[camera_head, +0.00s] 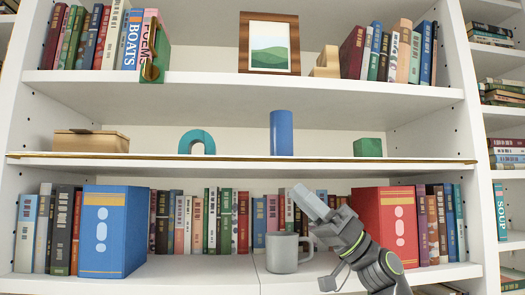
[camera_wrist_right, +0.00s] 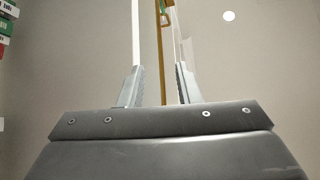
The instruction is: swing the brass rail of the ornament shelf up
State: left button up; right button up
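The ornament shelf (camera_head: 240,167) is the middle white shelf. The brass rail (camera_head: 90,155) lies low along its front edge as a thin gold strip. On the shelf stand a wooden box (camera_head: 90,141), a teal arch (camera_head: 197,141), a blue cylinder (camera_head: 281,133) and a green block (camera_head: 367,147). My right gripper (camera_head: 308,200) is below the shelf edge, in front of the lower shelf. In the right wrist view its fingers (camera_wrist_right: 158,88) are apart, with a gold strip, seemingly the rail (camera_wrist_right: 162,60), running between them. I cannot tell whether they touch it. My left gripper is not in view.
A grey mug (camera_head: 283,252) stands on the lower shelf close to my right gripper. A blue binder (camera_head: 112,230) and a red binder (camera_head: 390,225) flank several books there. The upper shelf holds books, a framed picture (camera_head: 269,43) and a brass-coloured bookend (camera_head: 151,70).

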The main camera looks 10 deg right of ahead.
aim_at(263, 160)
jog(key=p+x, duration=0.3)
jog(key=x, duration=0.8)
jog(key=shift+a+p, duration=0.1)
jog(key=shift+p, duration=0.3)
grip_shut()
